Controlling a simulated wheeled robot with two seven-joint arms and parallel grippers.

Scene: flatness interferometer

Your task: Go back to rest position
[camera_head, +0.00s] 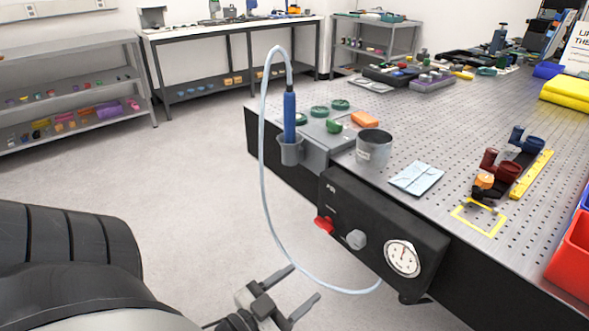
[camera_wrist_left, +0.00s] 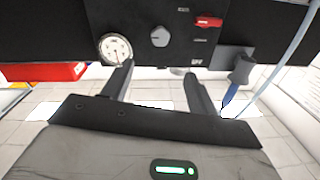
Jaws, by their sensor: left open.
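My left gripper (camera_head: 291,292) is open and empty, low in front of the table's near edge, below and left of the black control box. In the left wrist view its two fingers (camera_wrist_left: 158,80) stand apart with nothing between them. The black control box (camera_head: 372,215) carries a red lever, a grey knob (camera_head: 356,239) and a round gauge (camera_head: 402,258); the gauge (camera_wrist_left: 116,49) also shows in the left wrist view. A blue pen-like tool (camera_head: 290,117) with a pale hose stands upright in a grey holder (camera_head: 291,151) at the table edge. My right gripper is out of view.
The perforated table (camera_head: 440,130) holds a grey cup (camera_head: 373,147), a folded pale cloth (camera_head: 416,178), an orange block and a row of dark red and blue parts. A red bin (camera_head: 572,262) stands at the right. Shelves line the back; the floor (camera_head: 200,180) at left is clear.

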